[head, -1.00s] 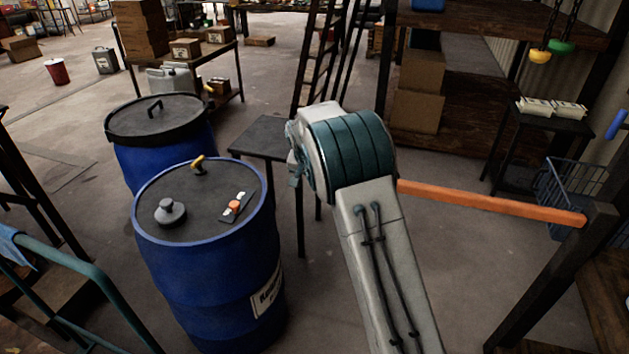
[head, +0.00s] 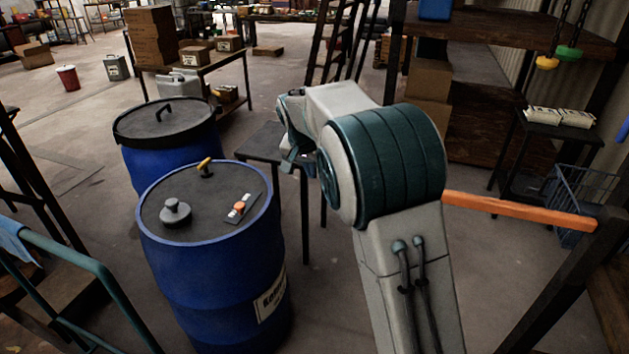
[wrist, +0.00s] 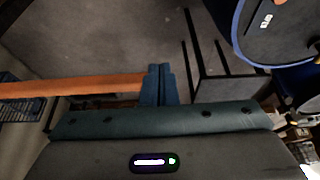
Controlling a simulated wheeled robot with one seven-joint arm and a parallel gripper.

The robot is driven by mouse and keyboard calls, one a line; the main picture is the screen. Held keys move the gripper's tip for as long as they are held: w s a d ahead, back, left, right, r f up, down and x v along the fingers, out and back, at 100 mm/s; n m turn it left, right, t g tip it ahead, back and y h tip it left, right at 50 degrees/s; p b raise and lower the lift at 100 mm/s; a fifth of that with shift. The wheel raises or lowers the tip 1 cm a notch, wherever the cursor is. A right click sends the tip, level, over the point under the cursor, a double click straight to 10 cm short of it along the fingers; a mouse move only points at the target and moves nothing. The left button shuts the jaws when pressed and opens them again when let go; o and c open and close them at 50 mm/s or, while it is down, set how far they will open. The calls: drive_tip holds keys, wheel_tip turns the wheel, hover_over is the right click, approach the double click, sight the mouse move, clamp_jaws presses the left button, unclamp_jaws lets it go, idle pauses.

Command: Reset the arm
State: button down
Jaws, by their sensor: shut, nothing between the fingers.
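My arm (head: 385,165) is bent, with its big teal-banded joint in the middle of the head view. My gripper (wrist: 158,72) shows in the wrist view with its two blue-teal fingers together and nothing between them. In the head view the end of the arm lies beyond the joint, partly hidden by it, near the small dark table. The front blue barrel (head: 210,265) stands to the left of my arm, apart from it.
A second blue barrel (head: 165,125) with a black lid stands behind. An orange bar (head: 520,207) crosses at right, and shows close to the fingers in the wrist view (wrist: 70,86). A small dark table (head: 262,140) stands behind my arm. A teal rail (head: 80,265) is at lower left.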

drive_tip(key=s+d+r+n+y, duration=0.1)
drive_tip(key=s+d+r, duration=0.1)
drive_tip(key=s+d, duration=0.4)
drive_tip(key=s+d+r, duration=0.2)
drive_tip(key=s+d, duration=0.1)
drive_tip(key=s, duration=0.6)
drive_tip(key=s+d+f+n, duration=0.1)
drive_tip(key=s+d+f, duration=0.1)
drive_tip(key=s, duration=0.8)
drive_tip(key=s+d+f+n+g, duration=0.1)
drive_tip(key=s+d+f, duration=0.1)
drive_tip(key=s, duration=0.8)
drive_tip(key=shift+d+f+n, duration=0.3)
drive_tip(key=shift+d+f, duration=0.05)
drive_tip(key=shift+f, duration=0.1)
